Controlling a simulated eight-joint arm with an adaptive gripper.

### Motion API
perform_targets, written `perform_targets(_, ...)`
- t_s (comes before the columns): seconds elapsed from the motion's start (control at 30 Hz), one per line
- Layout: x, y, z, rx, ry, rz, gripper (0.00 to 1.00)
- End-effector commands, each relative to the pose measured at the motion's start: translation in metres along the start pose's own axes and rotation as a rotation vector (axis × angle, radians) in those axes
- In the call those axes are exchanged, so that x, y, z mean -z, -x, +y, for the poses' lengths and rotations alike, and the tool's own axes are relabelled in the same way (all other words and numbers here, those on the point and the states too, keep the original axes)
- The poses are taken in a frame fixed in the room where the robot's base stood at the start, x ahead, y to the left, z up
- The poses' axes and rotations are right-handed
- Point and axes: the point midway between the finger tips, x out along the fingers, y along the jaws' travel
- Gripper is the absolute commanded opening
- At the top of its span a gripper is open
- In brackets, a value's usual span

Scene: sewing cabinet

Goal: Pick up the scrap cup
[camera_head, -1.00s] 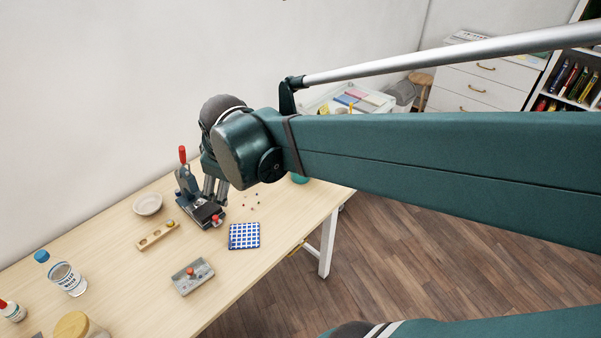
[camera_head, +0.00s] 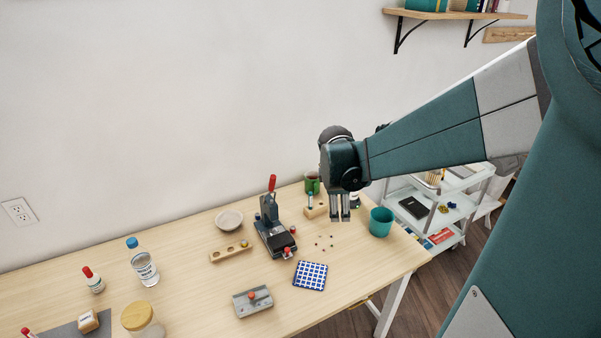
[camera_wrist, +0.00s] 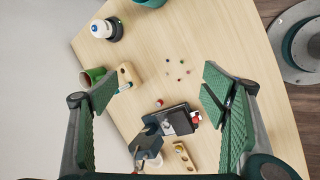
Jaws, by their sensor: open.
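The teal cup (camera_head: 381,222), the likely scrap cup, stands upright near the right end of the wooden table. In the wrist view only a teal bit of it (camera_wrist: 150,3) seems to show at the top edge. My gripper (camera_head: 340,214) points down above the table, to the left of the teal cup and apart from it. In the wrist view my gripper (camera_wrist: 158,95) is open, with its two fingers wide apart and nothing between them.
A green cup (camera_head: 312,183) and a wooden holder (camera_head: 315,210) stand behind my gripper. A press with a red handle (camera_head: 272,225) stands to its left. Small beads (camera_head: 324,242) and a blue checked cloth (camera_head: 310,275) lie in front. A white cart (camera_head: 405,195) stands beyond the table.

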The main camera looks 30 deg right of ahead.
Motion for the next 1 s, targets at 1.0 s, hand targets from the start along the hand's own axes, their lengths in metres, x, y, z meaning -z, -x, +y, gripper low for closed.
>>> perform_targets(1.0, -0.123, -0.188, 0.045, 0.203, 0.546, -0.143, 0.73)
